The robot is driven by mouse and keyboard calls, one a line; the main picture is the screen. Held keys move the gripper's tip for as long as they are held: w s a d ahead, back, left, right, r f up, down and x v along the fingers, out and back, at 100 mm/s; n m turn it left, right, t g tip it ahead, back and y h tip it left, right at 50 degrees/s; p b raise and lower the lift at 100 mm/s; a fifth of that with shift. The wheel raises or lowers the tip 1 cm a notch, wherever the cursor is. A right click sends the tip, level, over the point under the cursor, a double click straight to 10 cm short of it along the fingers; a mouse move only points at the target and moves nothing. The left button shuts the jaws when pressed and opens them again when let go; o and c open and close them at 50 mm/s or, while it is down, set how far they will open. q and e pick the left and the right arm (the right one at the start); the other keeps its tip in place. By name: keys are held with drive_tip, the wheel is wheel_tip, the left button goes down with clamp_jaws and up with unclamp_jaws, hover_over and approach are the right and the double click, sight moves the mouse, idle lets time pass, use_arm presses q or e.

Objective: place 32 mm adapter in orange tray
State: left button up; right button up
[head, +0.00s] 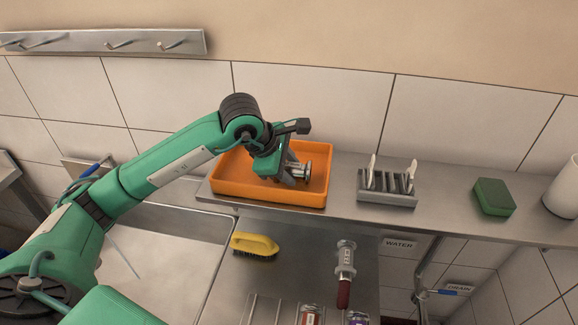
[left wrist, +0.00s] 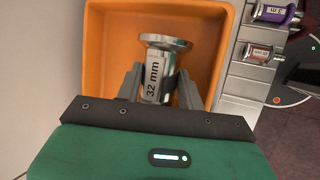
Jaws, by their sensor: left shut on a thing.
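The 32 mm adapter (left wrist: 154,78) is a metal piece with a flanged end and a "32 mm" label. My left gripper (left wrist: 157,90) is shut on it, one finger on each side. In the head view the adapter (head: 302,169) and my left gripper (head: 288,172) are over the orange tray (head: 230,188), within its rim. The tray's orange wall (left wrist: 93,50) surrounds the adapter in the left wrist view. I cannot tell whether the adapter touches the tray floor. My right gripper is not in view.
The tray stands on a metal shelf (head: 340,205) against the tiled wall. A rack (head: 388,190), a green sponge (head: 494,196) and a white cylinder (head: 564,195) stand to its right. Below are a yellow brush (head: 254,245) and a red-handled metal tool (head: 345,270).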

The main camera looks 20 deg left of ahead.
use_arm(q)
drive_tip(key=shift+f, duration=0.1)
drive_tip(key=o, duration=0.7)
drive_tip(key=shift+f, duration=0.1)
drive_tip(key=o, duration=0.5)
drive_tip(key=shift+c, duration=0.2)
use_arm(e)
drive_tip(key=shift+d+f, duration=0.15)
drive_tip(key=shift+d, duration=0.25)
use_arm(q)
drive_tip(key=shift+r, duration=0.3)
drive_tip(key=b+v, duration=0.4)
drive_tip(key=v, duration=0.8)
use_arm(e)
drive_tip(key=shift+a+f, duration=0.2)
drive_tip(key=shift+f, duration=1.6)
use_arm(q)
drive_tip(key=shift+f, duration=0.1)
